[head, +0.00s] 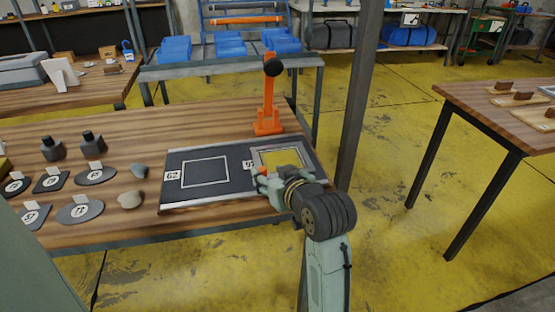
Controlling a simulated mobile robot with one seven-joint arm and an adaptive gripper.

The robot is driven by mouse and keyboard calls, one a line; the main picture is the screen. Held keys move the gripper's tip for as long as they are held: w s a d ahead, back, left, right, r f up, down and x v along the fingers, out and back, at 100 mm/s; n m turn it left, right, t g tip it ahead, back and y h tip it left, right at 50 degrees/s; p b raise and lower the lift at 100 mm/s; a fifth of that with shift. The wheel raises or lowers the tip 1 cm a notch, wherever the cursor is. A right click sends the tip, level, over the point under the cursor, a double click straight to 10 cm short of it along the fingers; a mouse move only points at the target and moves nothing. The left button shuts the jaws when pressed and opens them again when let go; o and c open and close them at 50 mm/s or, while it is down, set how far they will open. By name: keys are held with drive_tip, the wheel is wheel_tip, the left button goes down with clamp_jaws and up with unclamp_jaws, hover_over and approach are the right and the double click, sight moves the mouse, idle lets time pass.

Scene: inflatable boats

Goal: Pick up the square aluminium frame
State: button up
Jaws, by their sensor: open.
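The square aluminium frame (277,150) appears to be the pale square border around a yellow area, on the right part of a dark board (219,157). The board lies on the wooden table. My gripper (266,176) is open over the near side of this square and hides part of it. I cannot tell whether its fingers touch the frame. The left part of the board carries a white square outline (204,172) and a label 62.
An orange lever tool (268,100) stands behind the board. A grey post (358,100) rises just right of the table.

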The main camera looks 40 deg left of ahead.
sight(263, 170)
drive_tip(key=x, duration=0.4)
drive_tip(key=shift+w+f+p, duration=0.1)
drive_tip(key=shift+w+p, duration=0.05)
drive_tip(key=shift+p, duration=0.25)
drive_tip(key=shift+c, duration=0.4)
clamp_jaws()
